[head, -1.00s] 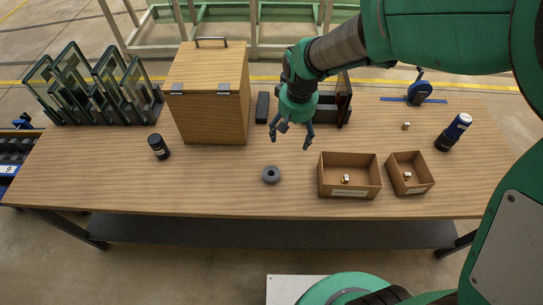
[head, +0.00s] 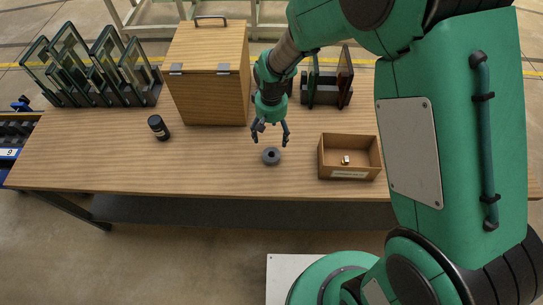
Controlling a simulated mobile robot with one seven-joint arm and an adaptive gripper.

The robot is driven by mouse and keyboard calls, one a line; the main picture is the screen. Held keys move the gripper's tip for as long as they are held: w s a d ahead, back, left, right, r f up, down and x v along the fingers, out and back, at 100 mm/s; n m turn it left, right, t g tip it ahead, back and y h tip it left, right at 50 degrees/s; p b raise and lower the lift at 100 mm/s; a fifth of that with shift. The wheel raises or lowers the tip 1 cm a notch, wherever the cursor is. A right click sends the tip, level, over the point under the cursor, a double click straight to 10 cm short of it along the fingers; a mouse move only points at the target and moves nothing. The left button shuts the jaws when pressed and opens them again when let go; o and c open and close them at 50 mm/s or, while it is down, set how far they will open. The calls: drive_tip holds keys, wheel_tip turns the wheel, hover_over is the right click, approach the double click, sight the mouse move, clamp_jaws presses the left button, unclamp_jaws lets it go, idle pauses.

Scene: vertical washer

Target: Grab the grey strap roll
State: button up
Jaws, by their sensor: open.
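The grey strap roll (head: 271,157) is a small dark grey ring with a hole in its middle. It lies flat on the wooden table (head: 200,170), near the front edge. My gripper (head: 270,141) is open and points down, with its fingers spread just behind and above the roll. Nothing is between the fingers. Whether a fingertip touches the roll I cannot tell.
A wooden box with a handle (head: 208,75) stands behind to the left, and an open tray (head: 349,157) with a small metal part is to the right. My arm hides the table's right side.

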drive_tip(key=b, duration=0.1)
hover_over(271, 154)
drive_tip(key=shift+d+f, duration=0.1)
drive_tip(key=shift+f, duration=4.2)
drive_tip(key=shift+s+f+b, duration=0.1)
drive_tip(key=shift+f+b, duration=0.55)
drive_tip(key=shift+f, duration=1.95)
drive_tip(key=shift+c, duration=0.2)
drive_tip(key=c, duration=1.3)
